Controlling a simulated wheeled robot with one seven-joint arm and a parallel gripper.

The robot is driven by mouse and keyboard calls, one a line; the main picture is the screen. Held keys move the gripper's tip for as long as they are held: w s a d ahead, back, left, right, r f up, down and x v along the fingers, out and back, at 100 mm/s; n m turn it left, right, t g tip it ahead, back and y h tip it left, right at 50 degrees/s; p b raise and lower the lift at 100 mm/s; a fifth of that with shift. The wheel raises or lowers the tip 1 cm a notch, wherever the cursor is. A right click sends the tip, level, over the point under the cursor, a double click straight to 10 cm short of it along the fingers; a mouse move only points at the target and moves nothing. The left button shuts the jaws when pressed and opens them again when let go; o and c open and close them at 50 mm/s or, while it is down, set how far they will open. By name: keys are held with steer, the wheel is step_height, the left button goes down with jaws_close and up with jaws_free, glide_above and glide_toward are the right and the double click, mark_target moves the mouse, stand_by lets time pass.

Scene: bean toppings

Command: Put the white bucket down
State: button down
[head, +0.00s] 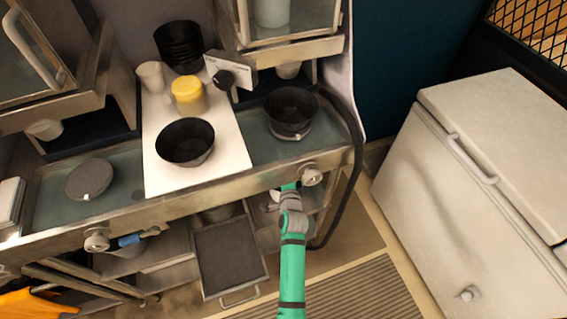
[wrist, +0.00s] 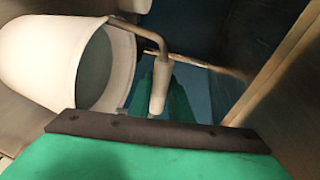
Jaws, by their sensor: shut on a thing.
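The white bucket (wrist: 42,62) lies to the left in the wrist view, tilted, with its open mouth facing right. Its grey wire handle (wrist: 137,28) ends in a pale grip piece (wrist: 158,88). My gripper (wrist: 160,112) is shut on that handle grip, between a near green finger with a dark edge and a far green finger. In the head view my gripper (head: 289,188) is at the counter's front edge, low near the shelf opening. Only a small pale patch beside it might be the bucket. What lies under the bucket is hidden.
An open drawer tray (head: 229,259) juts out below, left of my arm. A white chest cooler (head: 470,200) stands right. Floor between is clear.

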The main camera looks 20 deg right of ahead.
steer(key=shift+d+r, duration=0.1)
steer(key=shift+d, duration=0.15)
steer(key=c, duration=1.6)
jaws_free()
steer(key=shift+s+f, duration=0.15)
steer(key=shift+f, duration=0.05)
steer(key=shift+a, duration=0.1)
steer(key=shift+r, duration=0.1)
steer(key=s+a+n+y, duration=0.1)
steer(key=s+a+n, duration=0.5)
steer(key=s, duration=0.9)
steer(key=s+a+n, duration=0.3)
steer(key=s+a, duration=0.4)
steer(key=s, duration=0.8)
steer(key=s+a+r+n, duration=0.2)
steer(key=s+r+n, duration=0.1)
steer(key=s, duration=0.2)
steer(key=s+a+r+n+y, duration=0.1)
steer(key=s+a+r+n, duration=0.1)
steer(key=s+r+n, duration=0.1)
steer(key=s+a+r+n+y, duration=0.1)
steer(key=s+a+r+n, duration=0.2)
steer(key=s, duration=0.4)
steer(key=shift+r+n, duration=0.45)
steer(key=shift+n, duration=0.55)
